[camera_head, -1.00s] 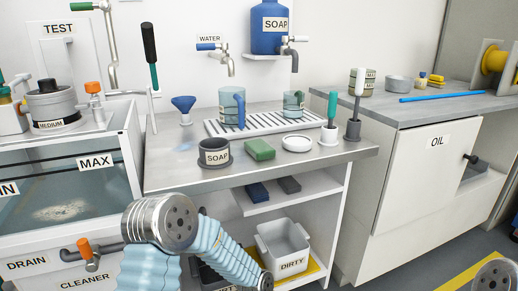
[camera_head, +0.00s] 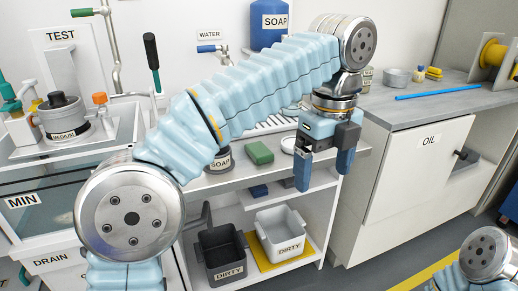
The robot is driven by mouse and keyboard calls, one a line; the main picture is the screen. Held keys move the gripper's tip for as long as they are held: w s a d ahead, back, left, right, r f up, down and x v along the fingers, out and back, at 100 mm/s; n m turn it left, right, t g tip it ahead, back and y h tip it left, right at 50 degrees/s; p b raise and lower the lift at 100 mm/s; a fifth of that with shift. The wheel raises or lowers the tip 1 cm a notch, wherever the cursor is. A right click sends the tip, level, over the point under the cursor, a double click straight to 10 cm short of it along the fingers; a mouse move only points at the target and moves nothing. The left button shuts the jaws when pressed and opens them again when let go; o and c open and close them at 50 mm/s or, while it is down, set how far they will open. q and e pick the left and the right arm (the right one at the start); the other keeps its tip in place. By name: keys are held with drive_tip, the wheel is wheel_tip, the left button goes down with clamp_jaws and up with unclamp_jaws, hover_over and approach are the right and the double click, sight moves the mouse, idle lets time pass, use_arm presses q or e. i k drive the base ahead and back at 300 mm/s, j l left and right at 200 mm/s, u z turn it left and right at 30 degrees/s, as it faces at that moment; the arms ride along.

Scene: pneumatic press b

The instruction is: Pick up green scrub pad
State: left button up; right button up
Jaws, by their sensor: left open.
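The green scrub pad (camera_head: 259,153) lies flat on the grey metal counter (camera_head: 222,184), right of the grey SOAP cup (camera_head: 221,160). My left gripper (camera_head: 323,178) hangs pointing down at the counter's right front edge, to the right of the pad and apart from it. Its two blue fingers are spread with nothing between them. My left arm passes above the pad and hides much of the counter's back. My right gripper is out of view; only a piece of my right arm shows at the lower right.
A white dish (camera_head: 289,145) sits between the pad and my left gripper. Below are a blue pad (camera_head: 258,191) on a shelf, a white DIRTY bin (camera_head: 282,234) and a dark DIRTY bin (camera_head: 224,254). The OIL cabinet (camera_head: 412,165) stands right.

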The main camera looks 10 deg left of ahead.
sight(258, 152)
drive_tip(key=i+j, duration=0.8)
drive_tip(key=j, duration=0.1)
